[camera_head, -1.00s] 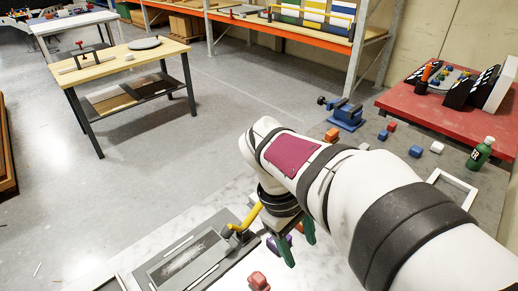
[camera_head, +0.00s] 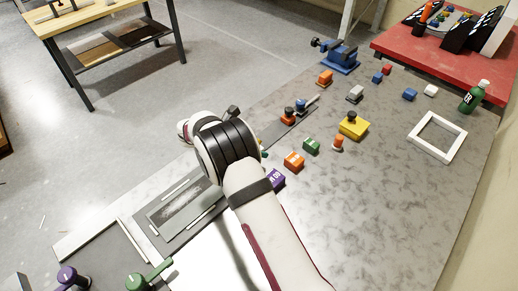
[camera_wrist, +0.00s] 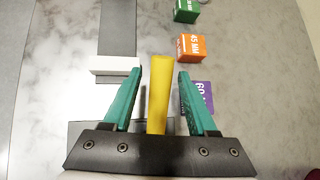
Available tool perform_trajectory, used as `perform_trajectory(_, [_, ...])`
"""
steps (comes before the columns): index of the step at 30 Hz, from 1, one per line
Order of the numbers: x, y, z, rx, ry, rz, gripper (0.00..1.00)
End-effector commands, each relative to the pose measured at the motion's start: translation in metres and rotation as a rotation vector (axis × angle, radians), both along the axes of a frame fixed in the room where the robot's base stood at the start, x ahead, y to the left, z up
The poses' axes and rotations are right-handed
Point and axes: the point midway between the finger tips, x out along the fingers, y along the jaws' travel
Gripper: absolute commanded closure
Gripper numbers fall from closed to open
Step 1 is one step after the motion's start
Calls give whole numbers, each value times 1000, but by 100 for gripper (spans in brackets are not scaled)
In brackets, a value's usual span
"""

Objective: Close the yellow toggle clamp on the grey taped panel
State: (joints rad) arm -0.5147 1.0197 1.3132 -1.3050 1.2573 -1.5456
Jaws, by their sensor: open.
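The yellow clamp handle (camera_wrist: 159,88) stands between the two green fingers of my gripper (camera_wrist: 160,72) in the wrist view. The fingers are open, with a gap showing on each side of the handle. The handle's lower end is hidden by my gripper body. In the head view the grey taped panel (camera_head: 158,216) lies flat on the worktop, with white tape strips along it.
A purple block (camera_head: 277,180), orange block (camera_head: 293,161) and green block (camera_head: 311,146) sit just right of my wrist. A green-handled clamp (camera_head: 140,281) and a purple knob (camera_head: 67,276) are at the front left. The worktop (camera_head: 390,215) on the right is mostly clear.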

Motion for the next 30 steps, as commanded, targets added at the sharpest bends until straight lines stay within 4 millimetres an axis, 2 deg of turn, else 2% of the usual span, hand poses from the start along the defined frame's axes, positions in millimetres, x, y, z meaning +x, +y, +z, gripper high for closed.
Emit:
perform_trajectory(6, [8,-13,-14,0,-2,0,42])
perform_trajectory(14, [8,-14,-15,0,-2,0,42])
perform_trajectory(21, [8,-14,-15,1,-2,-1,85])
perform_trajectory(24, [8,-14,-15,1,-2,-1,100])
perform_trajectory(30, [8,-14,-15,1,-2,-1,100])
